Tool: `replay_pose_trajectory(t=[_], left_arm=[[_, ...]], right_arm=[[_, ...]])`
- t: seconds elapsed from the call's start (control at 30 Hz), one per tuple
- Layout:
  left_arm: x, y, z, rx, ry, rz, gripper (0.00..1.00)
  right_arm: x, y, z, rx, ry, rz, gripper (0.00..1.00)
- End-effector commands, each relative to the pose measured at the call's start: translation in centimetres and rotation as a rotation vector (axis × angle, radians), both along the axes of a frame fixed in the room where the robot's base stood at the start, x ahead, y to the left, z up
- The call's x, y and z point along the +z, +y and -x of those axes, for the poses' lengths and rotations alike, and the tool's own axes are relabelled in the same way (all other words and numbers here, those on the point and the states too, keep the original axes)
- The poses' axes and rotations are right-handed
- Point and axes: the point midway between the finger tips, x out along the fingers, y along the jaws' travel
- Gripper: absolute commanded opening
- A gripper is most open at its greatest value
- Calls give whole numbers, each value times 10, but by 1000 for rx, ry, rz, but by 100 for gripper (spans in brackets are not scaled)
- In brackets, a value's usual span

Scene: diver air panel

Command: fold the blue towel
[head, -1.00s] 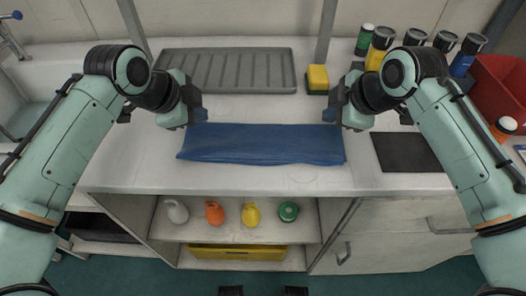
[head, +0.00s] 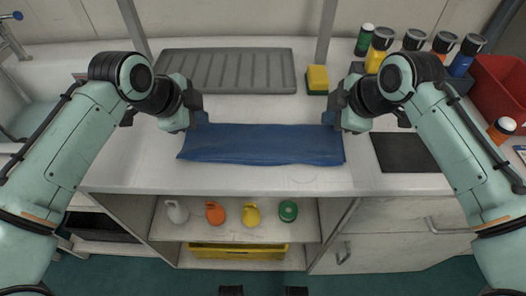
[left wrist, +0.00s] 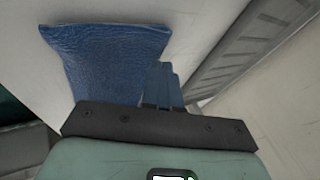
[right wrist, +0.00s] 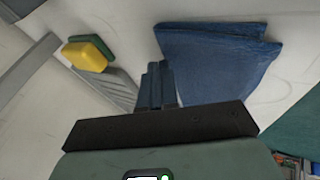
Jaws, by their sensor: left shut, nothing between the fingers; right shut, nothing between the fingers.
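The blue towel (head: 262,145) lies as a wide, low strip across the counter, its long sides running left to right. In the right wrist view the towel (right wrist: 215,60) shows stacked layers at one end; in the left wrist view it (left wrist: 105,60) looks creased. My left gripper (head: 200,117) is shut and empty at the towel's far left corner; its fingers (left wrist: 164,85) show beside the cloth. My right gripper (head: 330,117) is shut and empty at the far right corner; its fingers (right wrist: 157,83) are beside the cloth. Whether either touches it, I cannot tell.
A grey ribbed tray (head: 226,71) lies behind the towel, with a yellow-green sponge (head: 317,80) to its right. A dark mat (head: 405,153), several bottles (head: 380,45) and a red bin (head: 500,85) are at the right. The counter in front of the towel is clear.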

Motion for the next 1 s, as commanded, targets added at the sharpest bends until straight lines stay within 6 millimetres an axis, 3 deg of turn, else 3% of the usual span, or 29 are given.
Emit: replay_pose_trajectory(t=[0.27, 0.7, 1.0], left_arm=[[3, 0, 0, -1, -1, 0, 0], [73, -1, -1, -2, -3, 1, 0], [80, 0, 0, 0, 0, 0, 0]], right_arm=[[3, 0, 0, 0, -1, 0, 0], [73, 1, -1, 1, -3, -1, 0], [80, 0, 0, 0, 0, 0, 0]])
